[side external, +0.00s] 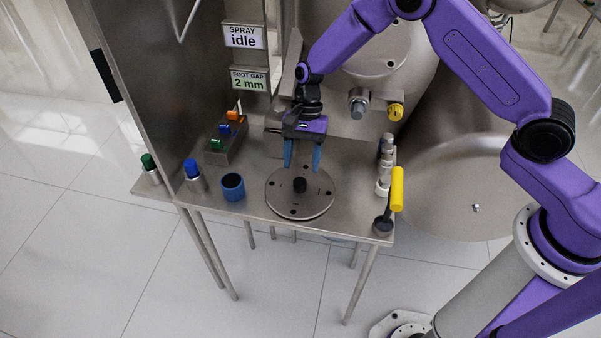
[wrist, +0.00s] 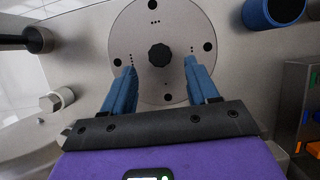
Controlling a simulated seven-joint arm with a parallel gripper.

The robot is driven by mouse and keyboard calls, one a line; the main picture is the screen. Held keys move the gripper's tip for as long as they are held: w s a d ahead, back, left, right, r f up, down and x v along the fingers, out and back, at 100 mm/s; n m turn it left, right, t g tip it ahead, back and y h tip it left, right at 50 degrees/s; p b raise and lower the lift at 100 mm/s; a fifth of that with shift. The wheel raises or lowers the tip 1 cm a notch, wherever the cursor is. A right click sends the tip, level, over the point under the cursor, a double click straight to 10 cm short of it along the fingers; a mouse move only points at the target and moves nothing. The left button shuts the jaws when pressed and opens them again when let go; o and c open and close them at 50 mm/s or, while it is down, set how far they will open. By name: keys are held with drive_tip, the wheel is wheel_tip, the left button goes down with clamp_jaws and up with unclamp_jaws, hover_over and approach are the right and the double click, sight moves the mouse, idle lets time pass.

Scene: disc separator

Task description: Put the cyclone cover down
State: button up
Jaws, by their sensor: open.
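The cyclone cover (side external: 300,205) is a round grey metal disc with a dark knob in its middle and several dark holes near its rim. It lies flat on the steel table near the front edge. It also shows in the wrist view (wrist: 185,85), with its knob (wrist: 159,55) between and beyond my fingertips. My gripper (side external: 303,168) has two blue fingers pointing down above the back part of the cover. In the wrist view my gripper (wrist: 160,65) is open, with a wide gap and nothing between the fingers. What lies under the cover is hidden.
A blue cup (side external: 233,187) stands left of the cover. A yellow-handled tool (side external: 397,190) stands in a dark holder at the right corner. Metal fittings (side external: 384,170) line the right edge. A rack with coloured pieces (side external: 222,148) stands at the back left.

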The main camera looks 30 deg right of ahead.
drive_tip(key=v, duration=0.7)
drive_tip(key=shift+s, duration=0.1)
drive_tip(key=s+d+r+n+t+h, duration=0.1)
drive_tip(key=s+r+n, duration=0.4)
drive_tip(key=s, duration=0.3)
drive_tip(key=s+d+r+n+h, duration=0.1)
drive_tip(key=s+d+r+n, duration=0.1)
drive_tip(key=s+r+n, duration=0.45)
drive_tip(key=s+d+n+t, duration=0.1)
drive_tip(key=s+d+n, duration=0.4)
drive_tip(key=s, duration=0.4)
drive_tip(key=s+d+r+n+t, duration=0.1)
drive_tip(key=s+d+n, duration=0.4)
drive_tip(key=s, duration=0.4)
drive_tip(key=shift+s+d+r+h, duration=0.15)
drive_tip(key=shift+s+d+h, duration=0.2)
drive_tip(key=shift+d, duration=0.35)
